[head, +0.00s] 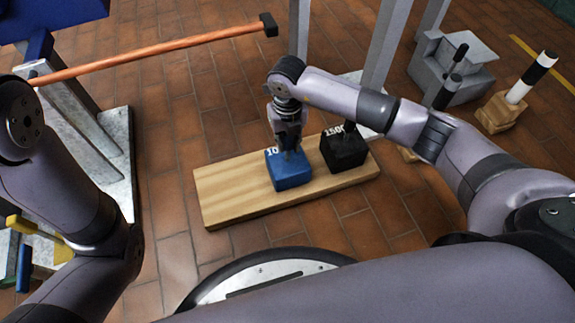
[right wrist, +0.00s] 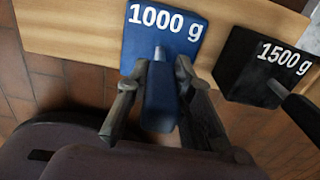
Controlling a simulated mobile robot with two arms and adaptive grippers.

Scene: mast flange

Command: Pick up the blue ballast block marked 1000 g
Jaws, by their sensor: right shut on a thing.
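The blue ballast block (head: 291,174) sits on a wooden board (head: 232,192) in the head view. In the right wrist view the blue block (right wrist: 135,45) shows the white marking 1000 g. My right gripper (head: 289,150) is above the block, pointing down. In the right wrist view its fingers (right wrist: 160,90) are shut on the block's upright handle. No gap between block and board can be made out. My left arm comes in at the left of the head view, but its gripper is not visible.
A black block marked 1500 g (right wrist: 262,65) stands close to the right of the blue block, also on the board. An orange-brown bar (head: 160,54) crosses the upper left. Grey posts (head: 388,40) rise behind the board. Bare tiled floor lies left of the board.

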